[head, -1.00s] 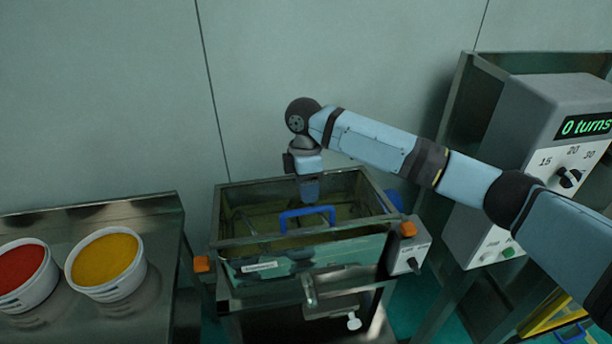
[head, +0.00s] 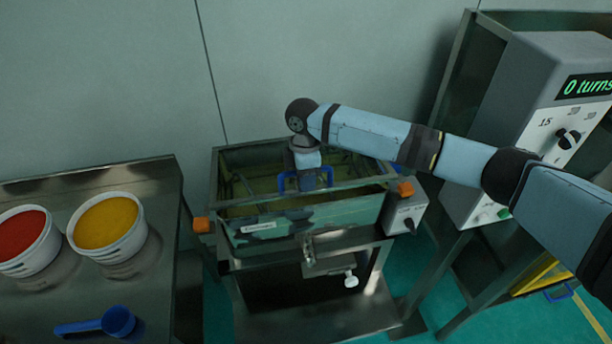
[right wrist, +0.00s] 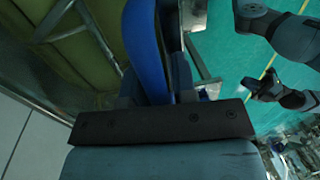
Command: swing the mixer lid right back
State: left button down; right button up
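A green open-topped box machine (head: 345,213) stands on a metal frame in the middle of the head view. A blue handle (head: 326,178) stands up at the box's opening. My right gripper (head: 307,181) points down at this handle and overlaps it in the head view. In the right wrist view the blue handle (right wrist: 148,45) runs between the right gripper's fingers (right wrist: 157,85). I cannot tell whether they press on it. No part is clearly readable as a raised mixer lid.
A metal table (head: 60,285) at left holds a red-filled bucket (head: 22,235), a yellow-filled bucket (head: 106,225) and a blue scoop (head: 108,323). A grey control box (head: 520,110) reading "0 turns" stands at right. A small switch box (head: 402,215) is beside the green box.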

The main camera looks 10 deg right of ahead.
grip_shut()
jog(key=r+p, duration=0.1)
jog(key=w+r+p, duration=0.1)
jog(key=r+p, duration=0.1)
jog(key=shift+w+r, duration=0.25)
jog(key=shift+r, duration=0.1)
jog(key=shift+w+r+p, duration=0.3)
jog(key=shift+w+r, duration=0.05)
jog(key=shift+r, duration=0.1)
